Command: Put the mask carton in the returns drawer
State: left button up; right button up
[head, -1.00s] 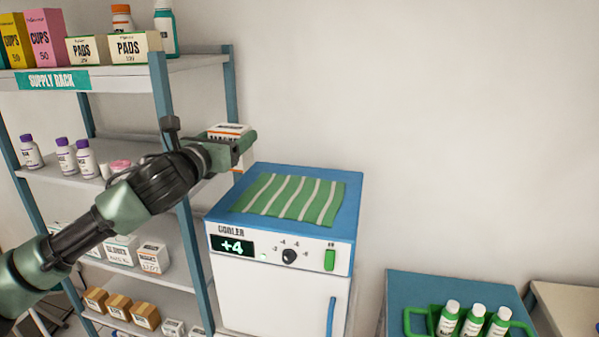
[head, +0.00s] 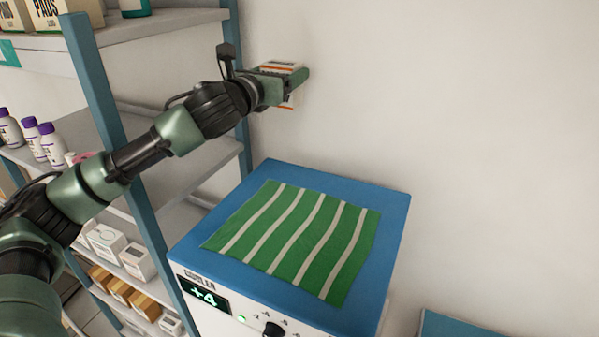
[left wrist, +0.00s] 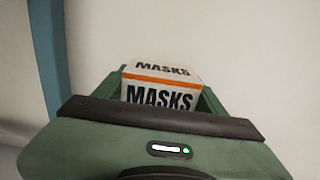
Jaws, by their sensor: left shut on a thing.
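The mask carton is a white box with an orange stripe. In the left wrist view the carton (left wrist: 160,88) reads "MASKS" and sits between the green fingers of my left gripper (left wrist: 162,95). In the head view my left gripper (head: 288,86) is shut on the carton (head: 283,68), holding it in the air in front of the bare wall, above and behind the cooler. The gripper hides much of the carton in the head view. My right gripper is not in view. No returns drawer can be made out.
A blue-topped cooler (head: 392,215) with a green striped cloth (head: 295,240) stands below the left gripper. The supply rack (head: 105,115) with bottles and boxes is at left. A blue surface (head: 470,326) shows at bottom right. The wall at right is bare.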

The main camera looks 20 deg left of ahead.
aim_at(281, 107)
pick_arm(q)
jog(key=f, duration=0.5)
jog(key=s+f, duration=0.1)
jog(key=f, duration=0.1)
jog(key=shift+f, duration=0.15)
jog(key=f, duration=1)
jog(key=shift+w, duration=0.2)
jog(key=shift+w+f, duration=0.1)
jog(key=shift+f, duration=0.05)
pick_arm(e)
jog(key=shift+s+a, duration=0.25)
